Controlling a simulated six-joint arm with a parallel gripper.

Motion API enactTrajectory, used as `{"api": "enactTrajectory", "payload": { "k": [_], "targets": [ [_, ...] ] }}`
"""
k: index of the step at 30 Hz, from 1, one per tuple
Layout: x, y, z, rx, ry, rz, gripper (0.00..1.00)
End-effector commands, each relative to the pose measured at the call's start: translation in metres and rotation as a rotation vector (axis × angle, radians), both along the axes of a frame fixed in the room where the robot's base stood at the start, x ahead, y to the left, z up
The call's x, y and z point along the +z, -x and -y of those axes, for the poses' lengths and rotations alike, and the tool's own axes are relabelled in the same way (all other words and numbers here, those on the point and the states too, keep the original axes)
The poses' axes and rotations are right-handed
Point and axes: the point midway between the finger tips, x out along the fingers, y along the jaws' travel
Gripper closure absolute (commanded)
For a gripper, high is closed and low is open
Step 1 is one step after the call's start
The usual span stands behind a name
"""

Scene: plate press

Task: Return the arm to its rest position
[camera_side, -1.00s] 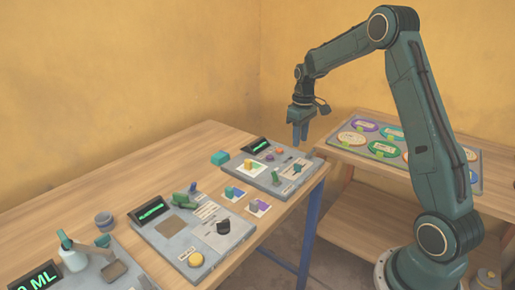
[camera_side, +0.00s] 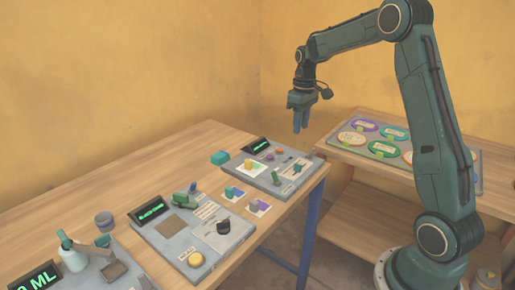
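My arm stands on its round base at the right in the side view. My gripper (camera_side: 301,122) points down in the air, near the gap between the table's right end and the shelf. Its blue fingers look close together, but I cannot tell how far apart they are. No held object shows between them.
The wooden table (camera_side: 110,185) bears a far grey panel (camera_side: 297,163), a middle panel (camera_side: 160,236) with a yellow button (camera_side: 196,259), and a near panel with a bottle (camera_side: 73,257). A teal block (camera_side: 220,158) lies at the back. Coloured plates (camera_side: 384,149) lie on the shelf's grey tray (camera_side: 346,150).

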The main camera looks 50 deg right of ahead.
Motion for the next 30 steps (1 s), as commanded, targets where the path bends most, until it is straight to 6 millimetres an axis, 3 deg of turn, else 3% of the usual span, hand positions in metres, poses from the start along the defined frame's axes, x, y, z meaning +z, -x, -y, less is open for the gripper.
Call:
{"api": "enactTrajectory", "payload": {
  "k": [8, 14, 21, 30],
  "targets": [
    [0.038, 0.016, -0.042, 0.005, 0.026, 0.057, 0.65],
    [0.068, 0.040, -0.081, 0.005, 0.043, 0.112, 0.65],
    [0.095, 0.076, -0.125, 0.004, 0.055, 0.183, 0.65],
    [0.112, 0.128, -0.171, 0.005, 0.055, 0.274, 0.65]
  ]
}}
